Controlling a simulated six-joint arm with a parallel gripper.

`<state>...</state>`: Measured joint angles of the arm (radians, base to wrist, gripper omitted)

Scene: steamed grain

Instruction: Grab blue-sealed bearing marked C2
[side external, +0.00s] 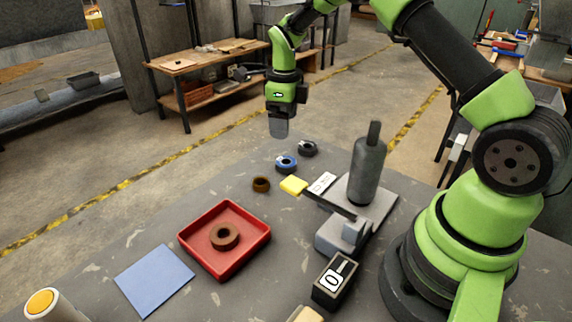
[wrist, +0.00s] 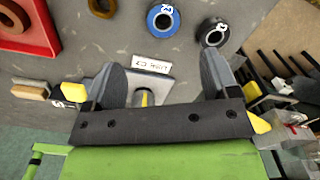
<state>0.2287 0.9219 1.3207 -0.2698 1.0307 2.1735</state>
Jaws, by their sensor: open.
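The blue-sealed bearing (side external: 287,168) lies flat on the grey table, at its far side. In the wrist view the blue bearing (wrist: 152,23) is near the top centre, beyond my fingertips, with a small white mark too blurred to read surely. A black-sealed bearing (side external: 309,153) lies just behind it to the right; it also shows in the wrist view (wrist: 203,35) with a white mark. My gripper (side external: 279,134) hangs above the table's far edge, pointing down. In the wrist view my gripper (wrist: 161,65) has its fingers wide apart with nothing between them.
A brown ring (side external: 261,185) lies left of the blue bearing. A red tray (side external: 254,257) holds another brown ring. A press (side external: 367,172) with a yellow-ended lever (side external: 293,185) and white card stands to the right. A blue mat (side external: 153,280) and black labelled box (side external: 333,285) are nearer.

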